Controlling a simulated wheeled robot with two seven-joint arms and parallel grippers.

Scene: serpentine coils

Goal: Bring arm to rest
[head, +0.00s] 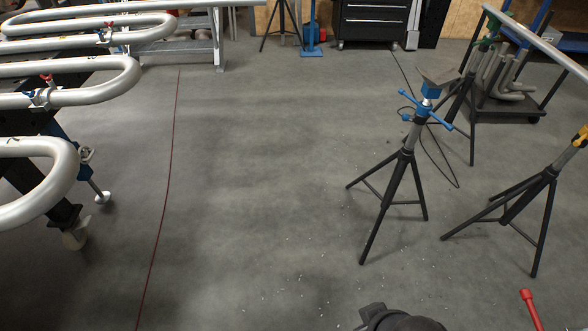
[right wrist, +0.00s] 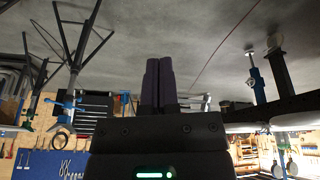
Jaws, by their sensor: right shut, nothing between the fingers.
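My right gripper (right wrist: 158,80) shows in the right wrist view with its two dark fingers side by side, shut and empty. In the head view only a dark rounded part, probably of my right arm, shows at the bottom edge right of the middle. My right fingertips cannot be made out there. My left gripper is not in view. The right wrist view shows the room upside down.
Silver serpentine coils (head: 70,67) lie on a dark stand at the left. A tripod stand with blue handles (head: 408,150) and a yellow-topped one (head: 535,190) stand at the right. A red line (head: 168,180) crosses the floor. The middle floor is clear.

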